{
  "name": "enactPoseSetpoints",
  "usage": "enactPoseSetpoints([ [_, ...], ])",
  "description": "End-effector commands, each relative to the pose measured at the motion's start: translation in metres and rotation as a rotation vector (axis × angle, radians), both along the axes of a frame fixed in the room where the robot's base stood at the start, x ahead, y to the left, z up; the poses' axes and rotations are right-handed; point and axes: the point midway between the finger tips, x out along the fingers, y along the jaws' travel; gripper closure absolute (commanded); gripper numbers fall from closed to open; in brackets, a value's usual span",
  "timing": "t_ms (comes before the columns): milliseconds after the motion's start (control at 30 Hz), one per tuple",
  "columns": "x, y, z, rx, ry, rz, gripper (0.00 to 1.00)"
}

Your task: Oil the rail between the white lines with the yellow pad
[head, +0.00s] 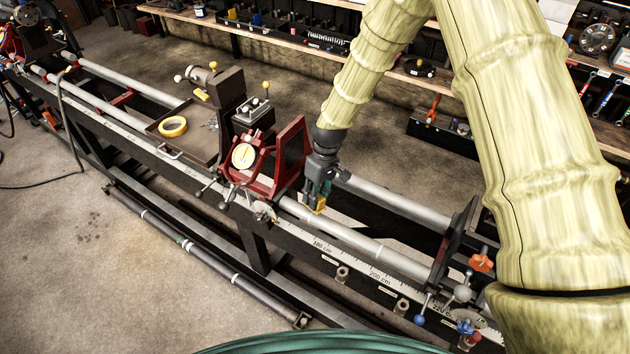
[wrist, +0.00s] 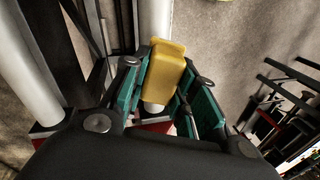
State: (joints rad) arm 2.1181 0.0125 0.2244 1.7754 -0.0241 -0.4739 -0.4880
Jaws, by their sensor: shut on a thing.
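My gripper (head: 318,200) is shut on the yellow pad (head: 321,205), just right of the red carriage. In the wrist view the pad (wrist: 166,68) sits between the teal finger faces of my gripper (wrist: 165,95). The front grey rail (head: 345,233) runs under the pad, and it also shows beyond the pad in the wrist view (wrist: 155,20). I cannot tell whether the pad touches the rail. One pale line (head: 378,248) shows across the rail, right of the pad. A second line is not clearly visible; my gripper and the carriage cover part of the rail.
The red carriage (head: 292,160) with a round dial stands close left of my gripper. A rear rail (head: 395,205) runs behind. The dark end plate (head: 455,240) with coloured knobs bounds the right end. A tray (head: 190,143) holds a yellow tape roll (head: 173,126).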

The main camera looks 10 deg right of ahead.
Motion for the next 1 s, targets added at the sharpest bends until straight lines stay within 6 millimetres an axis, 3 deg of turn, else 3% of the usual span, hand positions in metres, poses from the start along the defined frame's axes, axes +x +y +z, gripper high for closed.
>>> enactPoseSetpoints([
  [500,-0.001,-0.004,0.048,0.000,0.000,-0.006,1.00],
  [1000,-0.001,-0.004,0.053,0.000,0.002,-0.006,1.00],
])
